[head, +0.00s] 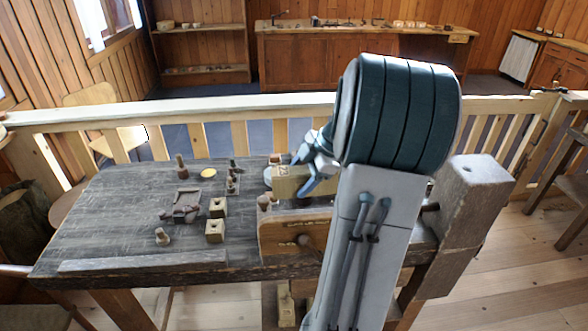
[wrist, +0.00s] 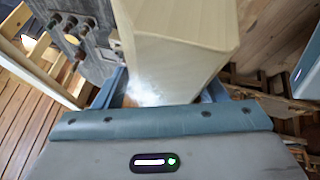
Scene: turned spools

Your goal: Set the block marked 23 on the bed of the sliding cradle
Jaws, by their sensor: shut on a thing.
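A pale wooden block (head: 290,187) is held above the right part of the workbench, with what looks like 23 on its end. My gripper (head: 312,165) is shut on it. My arm hides the right part of the bench.
The dark workbench (head: 110,220) carries two pale holed blocks (head: 217,207) (head: 214,231), several turned pegs (head: 181,166) (head: 162,236) and a yellow disc (head: 208,174). A wooden vise jaw (head: 290,236) is at the front. The bench's left part is clear. A railing (head: 220,107) runs behind.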

